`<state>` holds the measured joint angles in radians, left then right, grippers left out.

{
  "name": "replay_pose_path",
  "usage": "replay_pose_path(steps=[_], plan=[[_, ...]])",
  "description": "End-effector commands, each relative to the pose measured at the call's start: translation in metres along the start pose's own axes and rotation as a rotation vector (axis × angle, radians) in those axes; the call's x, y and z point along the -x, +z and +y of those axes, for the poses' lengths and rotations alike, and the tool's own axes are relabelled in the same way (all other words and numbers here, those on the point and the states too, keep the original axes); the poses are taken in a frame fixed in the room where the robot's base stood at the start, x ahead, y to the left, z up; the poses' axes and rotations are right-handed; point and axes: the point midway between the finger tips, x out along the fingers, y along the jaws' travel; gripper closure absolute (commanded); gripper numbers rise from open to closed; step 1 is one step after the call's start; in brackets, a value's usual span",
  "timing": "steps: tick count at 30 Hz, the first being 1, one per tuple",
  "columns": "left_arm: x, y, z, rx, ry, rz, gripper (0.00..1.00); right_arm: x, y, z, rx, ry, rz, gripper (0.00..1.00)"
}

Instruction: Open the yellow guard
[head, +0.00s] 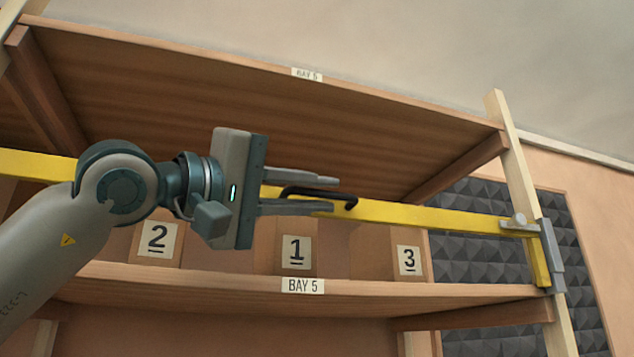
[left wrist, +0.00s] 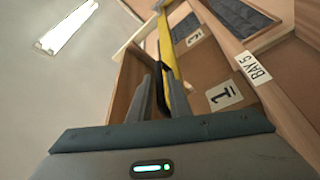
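The yellow guard (head: 430,217) is a long bar across the front of the shelf bay; it also shows in the left wrist view (left wrist: 166,52). A black handle (head: 346,198) stands out from the bar. My left gripper (head: 336,194) is at this handle, with one finger above it and one below. A gap shows between the fingers, wider than the handle rod; contact cannot be made out. The bar's right end meets a grey latch bracket (head: 551,255) on the post. The gripper and arm hide part of the bar. My right gripper is not in view.
Behind the bar stand boxes labelled 2 (head: 157,240), 1 (head: 296,252) and 3 (head: 408,261). A wooden shelf board (head: 440,291) marked BAY 5 runs below, another board above. Dark foam panels (head: 470,255) are behind at right. Room in front looks clear.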

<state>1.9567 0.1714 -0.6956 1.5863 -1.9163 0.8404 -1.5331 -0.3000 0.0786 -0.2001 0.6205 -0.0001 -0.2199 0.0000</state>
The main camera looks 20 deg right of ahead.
Motion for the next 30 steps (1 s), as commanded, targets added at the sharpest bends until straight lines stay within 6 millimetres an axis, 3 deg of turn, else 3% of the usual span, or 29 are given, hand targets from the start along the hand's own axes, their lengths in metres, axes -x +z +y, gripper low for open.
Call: replay_pose_path(steps=[10,11,13,30], plan=[[-0.003,0.0,-0.0007,0.0,-0.001,0.0,0.83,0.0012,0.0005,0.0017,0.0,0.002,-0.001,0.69],[-0.003,0.0,-0.0007,0.0,-0.001,0.0,0.85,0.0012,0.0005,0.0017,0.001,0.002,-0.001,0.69],[-0.0029,0.0,-0.0007,0.0,-0.001,0.0,1.0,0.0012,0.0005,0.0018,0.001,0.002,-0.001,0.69],[0.0005,0.0089,-0.0017,-0.065,0.025,-0.001,1.0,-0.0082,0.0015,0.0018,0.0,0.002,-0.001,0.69]])
